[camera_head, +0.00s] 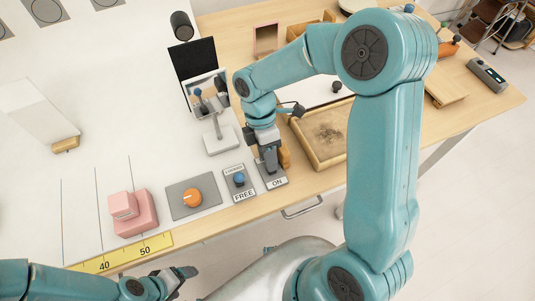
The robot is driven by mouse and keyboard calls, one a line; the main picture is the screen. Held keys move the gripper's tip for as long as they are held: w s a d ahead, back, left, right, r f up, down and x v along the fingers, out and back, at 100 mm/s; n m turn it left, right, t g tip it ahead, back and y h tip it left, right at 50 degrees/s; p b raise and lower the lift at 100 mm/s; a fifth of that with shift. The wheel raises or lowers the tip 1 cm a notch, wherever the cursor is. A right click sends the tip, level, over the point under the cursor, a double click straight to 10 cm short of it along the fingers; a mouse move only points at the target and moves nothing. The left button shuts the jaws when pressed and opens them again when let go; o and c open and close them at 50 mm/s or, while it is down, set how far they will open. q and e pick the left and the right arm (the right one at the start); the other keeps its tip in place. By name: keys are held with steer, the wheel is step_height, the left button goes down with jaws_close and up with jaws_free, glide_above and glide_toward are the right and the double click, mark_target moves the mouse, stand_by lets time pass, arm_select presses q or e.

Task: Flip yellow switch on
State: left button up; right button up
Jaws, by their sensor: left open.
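My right gripper (270,168) is lowered over a grey plate (277,183) whose label reads "ON". The gripper covers most of the plate, so I cannot see a switch on it clearly, nor whether the fingers are open or shut. A small yellow-orange piece (285,157) shows just right of the gripper; I cannot tell if it is the yellow switch. My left gripper (187,272) is low at the bottom left, in front of the table edge, open and apart from the plate.
Left of the ON plate are a blue knob (239,179) on a plate labelled "FREE", an orange knob (192,197) and pink blocks (135,210). A mirror on a stand (222,140) is behind them. A wooden tray (320,159) lies to the right. A yellow ruler (125,254) lines the front edge.

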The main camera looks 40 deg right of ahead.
steer(key=shift+s+d, duration=0.15)
steer(key=shift+s, duration=0.1)
steer(key=shift+w, duration=0.2)
jaws_close()
steer(key=shift+s, duration=0.1)
steer(key=shift+s+f+t+b, duration=0.1)
steer(key=shift+s+t+b, duration=0.1)
steer(key=shift+t+b, duration=0.6)
steer(key=t+b, duration=0.1)
steer(key=b, duration=0.2)
steer(key=s+t+h+b, duration=0.1)
steer(key=t+b, duration=0.1)
steer(key=b, duration=0.1)
steer(key=s+t+b, duration=0.1)
steer(key=t+b, duration=0.1)
steer(key=b, duration=0.1)
steer(key=shift+a+f, duration=0.1)
steer(key=shift+a, duration=0.3)
steer(key=shift+s+t+h+b, duration=0.3)
steer(key=shift+t+b, duration=0.2)
steer(key=shift+b, duration=0.25)
steer(key=shift+w+r, duration=0.1)
steer(key=shift+r, duration=0.1)
